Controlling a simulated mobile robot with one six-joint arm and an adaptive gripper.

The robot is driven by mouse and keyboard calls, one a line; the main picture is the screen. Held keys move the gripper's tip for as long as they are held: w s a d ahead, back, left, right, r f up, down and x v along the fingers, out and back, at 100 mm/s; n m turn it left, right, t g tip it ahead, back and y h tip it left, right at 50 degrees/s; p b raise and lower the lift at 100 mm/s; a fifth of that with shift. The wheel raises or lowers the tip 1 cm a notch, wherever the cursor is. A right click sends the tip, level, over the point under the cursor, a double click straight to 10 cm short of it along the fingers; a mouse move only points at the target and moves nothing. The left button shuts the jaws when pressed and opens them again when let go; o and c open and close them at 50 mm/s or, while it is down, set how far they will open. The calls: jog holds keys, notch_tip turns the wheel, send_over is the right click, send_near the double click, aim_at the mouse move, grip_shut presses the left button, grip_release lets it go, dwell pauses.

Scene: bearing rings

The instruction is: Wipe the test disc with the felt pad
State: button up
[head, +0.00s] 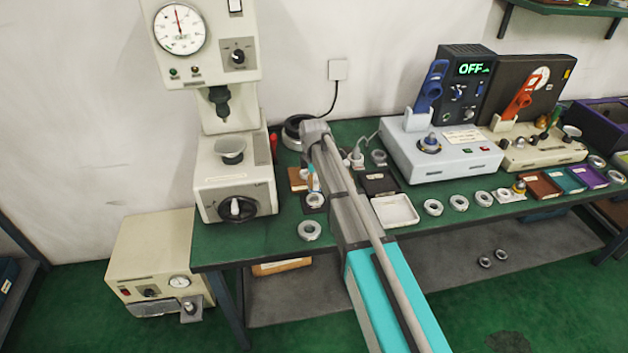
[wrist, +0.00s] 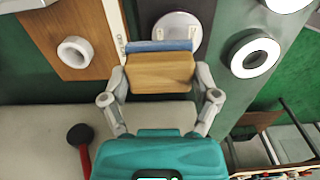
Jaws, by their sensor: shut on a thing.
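My gripper (wrist: 160,76) is shut on the wooden block of the felt pad (wrist: 158,64), one finger on each side. The pad's blue felt edge (wrist: 158,46) points toward the test disc (wrist: 178,24). The disc is round and pale, with two small marks, and lies on a dark mat (wrist: 150,12). The felt overlaps the disc's near edge in the wrist view; I cannot tell whether they touch. In the head view the disc (head: 315,200) is beside my arm, which hides most of the gripper and pad.
A brown board (wrist: 72,22) with a pale ring (wrist: 75,51) lies left of the disc. Another ring (wrist: 252,54) lies to its right, near the table's front edge. A tall press (head: 235,170) stands at left. A white tray (head: 395,211) lies right of my arm.

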jog(key=shift+r+p, duration=1)
jog(key=shift+r, duration=0.25)
jog(key=shift+r, duration=0.1)
jog(key=shift+r+p, duration=1.4)
jog(key=shift+p, duration=0.05)
